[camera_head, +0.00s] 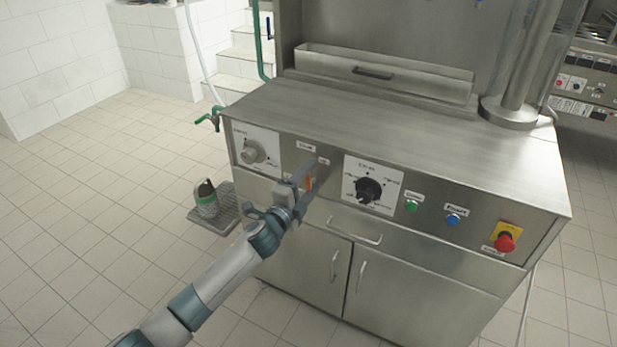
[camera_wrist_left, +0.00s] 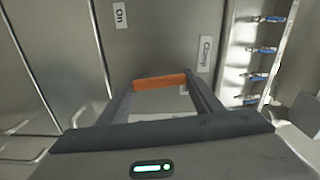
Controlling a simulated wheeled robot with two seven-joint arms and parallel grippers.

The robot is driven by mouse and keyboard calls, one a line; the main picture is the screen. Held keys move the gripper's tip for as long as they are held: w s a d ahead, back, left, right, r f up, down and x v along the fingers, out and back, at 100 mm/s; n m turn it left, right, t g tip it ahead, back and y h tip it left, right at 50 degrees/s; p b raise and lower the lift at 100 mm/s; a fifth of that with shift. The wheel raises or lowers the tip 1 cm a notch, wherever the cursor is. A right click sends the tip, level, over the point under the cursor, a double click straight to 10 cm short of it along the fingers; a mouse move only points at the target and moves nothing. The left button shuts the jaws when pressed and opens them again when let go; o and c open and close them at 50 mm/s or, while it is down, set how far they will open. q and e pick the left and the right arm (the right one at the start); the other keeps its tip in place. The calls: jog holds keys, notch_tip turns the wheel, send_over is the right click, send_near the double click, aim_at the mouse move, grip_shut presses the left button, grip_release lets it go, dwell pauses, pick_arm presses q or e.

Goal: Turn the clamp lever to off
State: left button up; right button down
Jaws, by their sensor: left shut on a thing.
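The clamp lever is a small orange bar (camera_head: 309,183) on the front panel of the steel machine, in the head view largely covered by my gripper. In the left wrist view the orange lever (camera_wrist_left: 160,81) spans the gap between the two fingers. My left gripper (camera_head: 314,178) is at the panel, its fingers shut on the lever. In the wrist view a "Clamp" label (camera_wrist_left: 205,53) is right of the lever and an "On" label (camera_wrist_left: 119,15) is beyond it to the upper left. The lever's pivot is not clearly visible. My right gripper is not in view.
Left of the lever is a grey knob (camera_head: 253,152); right of it are a black dial (camera_head: 368,190), a green button (camera_head: 411,205), a blue button (camera_head: 453,219) and a red emergency stop (camera_head: 505,241). Door handles (camera_head: 355,231) stick out below.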

pick_arm(q)
jog(key=shift+d+m, duration=0.1)
jog(key=shift+m, duration=0.5)
jog(key=shift+s+f, duration=0.1)
jog(key=o, duration=1.1)
jog(key=shift+c, duration=0.2)
jog(key=shift+s, duration=0.1)
